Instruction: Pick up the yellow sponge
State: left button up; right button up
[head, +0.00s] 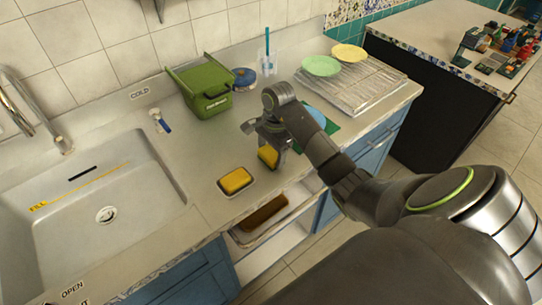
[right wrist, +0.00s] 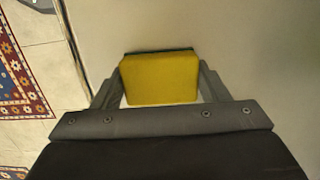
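A yellow sponge (head: 268,155) with a dark backing is between the fingers of my right gripper (head: 266,137), over the counter right of the sink. In the right wrist view, the sponge (right wrist: 160,79) fills the space between the fingertips of the gripper (right wrist: 160,88), which meet its two sides. The gripper looks shut on it. I cannot tell whether its lower edge touches the counter. My left gripper is not in view.
A green box (head: 206,93), a cup (head: 268,62) and a ribbed drainer (head: 352,88) with two plates stand behind. A blue round thing (head: 316,117) is right of the gripper. The sink (head: 110,185) is left. An open drawer (head: 266,222) juts out below the counter.

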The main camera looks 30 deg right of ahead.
aim_at(271, 153)
jog(key=c, duration=0.4)
jog(key=shift+r, duration=0.1)
jog(key=shift+r, duration=0.55)
notch_tip(271, 153, up, 8)
jog(key=p, duration=0.5)
jog(key=shift+f, duration=0.25)
jog(key=shift+r+p, duration=0.65)
jog(key=shift+p, duration=0.05)
